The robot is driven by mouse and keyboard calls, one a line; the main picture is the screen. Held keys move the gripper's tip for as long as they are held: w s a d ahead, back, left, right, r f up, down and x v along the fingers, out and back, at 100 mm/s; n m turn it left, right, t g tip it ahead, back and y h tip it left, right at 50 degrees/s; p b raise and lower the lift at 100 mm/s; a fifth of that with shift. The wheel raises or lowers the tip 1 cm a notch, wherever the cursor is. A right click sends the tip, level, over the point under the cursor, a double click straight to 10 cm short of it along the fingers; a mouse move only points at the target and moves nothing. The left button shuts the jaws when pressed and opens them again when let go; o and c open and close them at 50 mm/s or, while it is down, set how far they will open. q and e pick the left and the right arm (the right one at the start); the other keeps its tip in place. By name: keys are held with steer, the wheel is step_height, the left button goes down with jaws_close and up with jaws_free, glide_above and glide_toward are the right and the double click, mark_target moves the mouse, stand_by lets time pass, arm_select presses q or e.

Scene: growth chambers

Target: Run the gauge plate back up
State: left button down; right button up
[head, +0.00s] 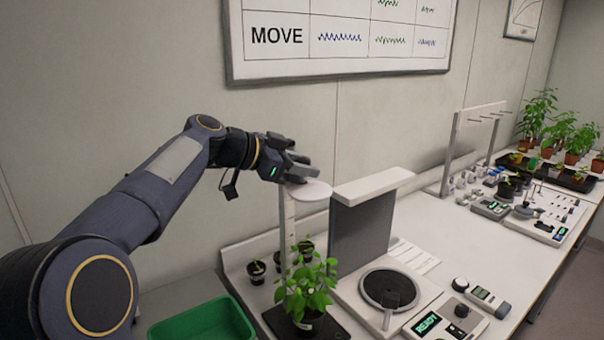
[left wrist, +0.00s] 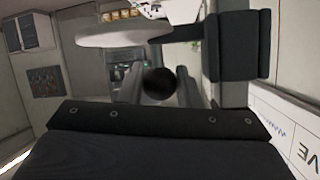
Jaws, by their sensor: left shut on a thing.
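The gauge plate (head: 310,190) is a round white disc on an upright white post (head: 287,225) with scale marks. It sits near the post's top, well above a leafy potted plant (head: 308,285) on a dark base (head: 335,328). My left gripper (head: 300,172) is at the plate's back left edge. In the left wrist view, a round black knob (left wrist: 159,83) lies between its fingers, and the gripper is shut on it. The white plate (left wrist: 125,36) shows beside the fingers there. How the knob joins the plate is hidden. My right gripper is not in view.
A grey-backed stand with a white top (head: 372,186) and a round dark plate (head: 388,289) is just right of the plant. Small pots (head: 257,270) stand behind the plant. A green bin (head: 203,322) is at front left. A device reads READY (head: 428,323).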

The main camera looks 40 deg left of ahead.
arm_select(q)
steer(key=shift+r, duration=0.45)
steer(key=c, duration=1.4)
jaws_free()
steer(key=shift+f, duration=0.1)
steer(key=shift+s+a, duration=0.1)
steer(key=shift+s, duration=0.1)
steer(key=b+v, duration=0.2)
steer(key=v, duration=0.5)
steer(key=shift+s, duration=0.2)
